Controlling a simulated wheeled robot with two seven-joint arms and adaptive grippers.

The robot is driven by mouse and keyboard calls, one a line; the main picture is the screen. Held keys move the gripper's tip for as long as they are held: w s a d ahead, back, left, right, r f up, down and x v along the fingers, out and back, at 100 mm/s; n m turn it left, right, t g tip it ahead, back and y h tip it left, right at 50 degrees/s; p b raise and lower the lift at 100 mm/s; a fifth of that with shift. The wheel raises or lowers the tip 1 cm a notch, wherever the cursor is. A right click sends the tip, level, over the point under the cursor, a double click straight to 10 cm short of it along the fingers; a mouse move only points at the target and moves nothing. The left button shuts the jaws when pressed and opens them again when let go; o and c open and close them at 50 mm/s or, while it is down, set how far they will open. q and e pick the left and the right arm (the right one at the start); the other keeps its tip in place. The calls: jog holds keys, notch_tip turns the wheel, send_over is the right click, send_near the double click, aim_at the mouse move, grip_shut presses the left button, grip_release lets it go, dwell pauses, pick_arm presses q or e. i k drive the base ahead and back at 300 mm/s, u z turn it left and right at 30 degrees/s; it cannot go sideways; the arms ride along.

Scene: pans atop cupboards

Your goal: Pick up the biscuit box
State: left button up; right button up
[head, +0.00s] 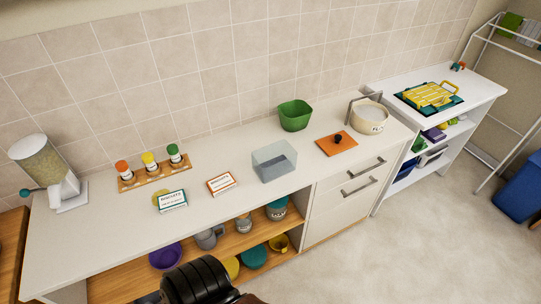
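Two small labelled boxes lie on the pale counter (110,220). One is a white and teal box (173,202) whose label appears to read "biscuits", at the left-middle of the counter. The other is a white and orange box (221,184) to its right and slightly further back; its label is too small to read surely. A dark ribbed part of my own body shows at the bottom edge, in front of the shelf. Neither gripper's fingers can be seen.
A rack of spice jars (154,174) stands behind the teal box. A dispenser (50,170) is at far left. A clear grey bin (274,161), green bin (295,116), orange board (337,143) and cream pot (369,117) stand to the right. Bowls and mugs fill the shelf below.

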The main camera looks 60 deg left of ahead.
aim_at(269, 163)
jog(key=u, duration=0.75)
jog(key=i, duration=0.8)
jog(key=u, duration=1)
